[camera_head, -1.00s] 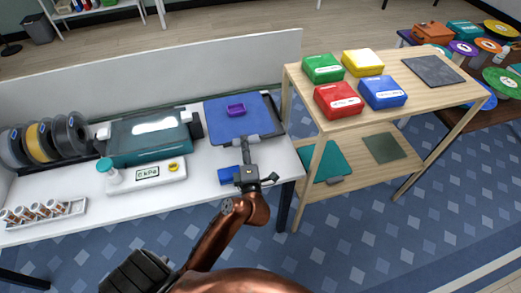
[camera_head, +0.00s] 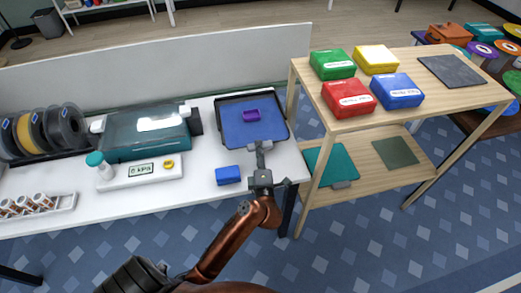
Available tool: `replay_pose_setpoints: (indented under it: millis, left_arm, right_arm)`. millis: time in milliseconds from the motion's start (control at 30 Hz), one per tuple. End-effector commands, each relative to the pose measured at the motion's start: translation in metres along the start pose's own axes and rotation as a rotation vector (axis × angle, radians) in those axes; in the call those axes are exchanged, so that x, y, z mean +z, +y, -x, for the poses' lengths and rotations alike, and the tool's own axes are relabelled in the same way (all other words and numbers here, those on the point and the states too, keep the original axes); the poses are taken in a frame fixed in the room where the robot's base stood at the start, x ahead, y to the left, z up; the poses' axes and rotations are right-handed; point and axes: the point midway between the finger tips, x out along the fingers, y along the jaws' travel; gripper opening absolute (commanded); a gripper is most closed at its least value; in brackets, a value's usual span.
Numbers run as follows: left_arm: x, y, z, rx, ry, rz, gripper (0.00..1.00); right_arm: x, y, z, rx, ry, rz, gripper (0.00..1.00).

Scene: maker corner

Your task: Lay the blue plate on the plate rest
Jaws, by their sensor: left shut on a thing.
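The blue plate (camera_head: 250,134) is a flat blue sheet with a small purple open box-like piece (camera_head: 251,115) on it. It lies over the dark plate rest (camera_head: 222,105) on the white bench, whose rim shows along the far side and the sides. I cannot tell whether the plate touches the rest all over. My left gripper (camera_head: 263,156) is at the plate's near edge, shut on it there. The fingers hide part of that edge. My right gripper is not in view.
A blue block (camera_head: 228,175) sits on the bench left of my gripper. A scale (camera_head: 140,170), a teal-lidded machine (camera_head: 145,134) and spools (camera_head: 47,130) stand further left. A wooden shelf (camera_head: 430,110) with coloured boxes stands close on the right.

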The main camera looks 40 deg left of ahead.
Motion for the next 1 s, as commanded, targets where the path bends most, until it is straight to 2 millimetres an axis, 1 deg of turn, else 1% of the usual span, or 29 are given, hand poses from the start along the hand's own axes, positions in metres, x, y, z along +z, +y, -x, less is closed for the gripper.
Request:
replay_pose_setpoints:
  millis: [300,433,467,667,700,1000]
  left_arm:
    - [0.0000,0.0011,0.0001,0.004,-0.001,0.001,0.00]
    - [-0.0001,-0.0018,0.0002,0.003,0.000,0.000,0.00]
    - [-0.0002,-0.0028,0.0002,0.001,0.000,0.000,0.16]
    - [-0.0002,-0.0030,0.0002,0.001,0.000,0.000,0.30]
    - [-0.0001,-0.0031,0.0002,0.001,0.000,0.000,0.32]
    - [0.0000,-0.0014,0.0001,0.002,0.000,0.001,0.32]
  right_arm:
    - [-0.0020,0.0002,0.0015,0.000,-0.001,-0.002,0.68]
    - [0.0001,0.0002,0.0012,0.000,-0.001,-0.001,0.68]
    - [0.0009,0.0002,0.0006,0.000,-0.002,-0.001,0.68]
    - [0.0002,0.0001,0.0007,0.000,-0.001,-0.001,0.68]
    - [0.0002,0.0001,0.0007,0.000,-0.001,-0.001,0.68]
    - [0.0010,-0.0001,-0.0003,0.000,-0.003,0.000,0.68]
